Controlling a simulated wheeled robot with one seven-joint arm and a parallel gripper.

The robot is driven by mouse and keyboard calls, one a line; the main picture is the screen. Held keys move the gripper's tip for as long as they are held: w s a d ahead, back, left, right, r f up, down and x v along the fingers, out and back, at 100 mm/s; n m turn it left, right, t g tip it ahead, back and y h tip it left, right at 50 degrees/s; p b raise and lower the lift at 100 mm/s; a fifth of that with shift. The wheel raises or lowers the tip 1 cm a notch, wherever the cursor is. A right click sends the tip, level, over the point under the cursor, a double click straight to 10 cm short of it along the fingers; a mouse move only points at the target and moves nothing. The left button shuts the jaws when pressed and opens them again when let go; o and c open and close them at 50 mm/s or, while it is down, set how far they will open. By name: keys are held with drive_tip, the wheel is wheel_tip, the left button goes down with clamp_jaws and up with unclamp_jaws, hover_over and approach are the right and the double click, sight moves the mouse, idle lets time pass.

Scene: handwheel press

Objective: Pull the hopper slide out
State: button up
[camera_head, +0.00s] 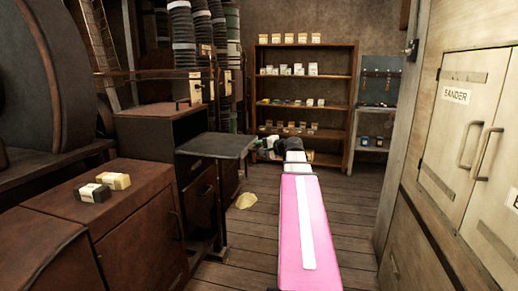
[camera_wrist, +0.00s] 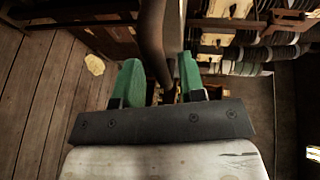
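My gripper (camera_wrist: 160,66) shows in the wrist view with two green fingers spread apart. A dark brown curved bar (camera_wrist: 152,35) comes down from the top of that view and passes into the space between the fingers. I cannot tell whether it touches them or whether it belongs to the hopper slide. In the head view my gripper (camera_head: 268,144) is small, at the far end of my pink arm, just right of a grey flat plate (camera_head: 218,145). No part is clearly recognisable as the hopper slide.
Brown cabinets (camera_head: 130,215) stand at left, with two small blocks (camera_head: 103,187) on top. A yellowish scrap (camera_head: 246,201) lies on the plank floor, also in the wrist view (camera_wrist: 95,64). Shelves (camera_head: 304,88) stand behind. A pale cabinet (camera_head: 455,150) labelled SANDER lines the right.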

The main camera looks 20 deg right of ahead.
drive_tip(key=v, duration=1)
drive_tip(key=shift+s+d, duration=0.15)
drive_tip(key=shift+s, duration=0.2)
drive_tip(key=shift+r, duration=0.1)
drive_tip(key=a+f+n+g+h, duration=0.15)
drive_tip(key=a+f+g, duration=0.25)
drive_tip(key=a+f, duration=0.55)
drive_tip(key=a+f+n+g+h, duration=0.1)
drive_tip(key=a+f+n+g, duration=0.25)
drive_tip(key=a+f, duration=0.6)
drive_tip(key=s+a+f+n+g+h, duration=0.2)
drive_tip(key=s+f, duration=0.4)
drive_tip(key=f, duration=0.4)
drive_tip(key=s+a+f+n+g+h, duration=0.3)
drive_tip(key=s+a+f, duration=0.3)
drive_tip(key=f, duration=0.5)
drive_tip(key=shift+n+g+h, duration=0.35)
drive_tip(key=shift+n+g, duration=0.05)
drive_tip(key=shift+g, duration=0.15)
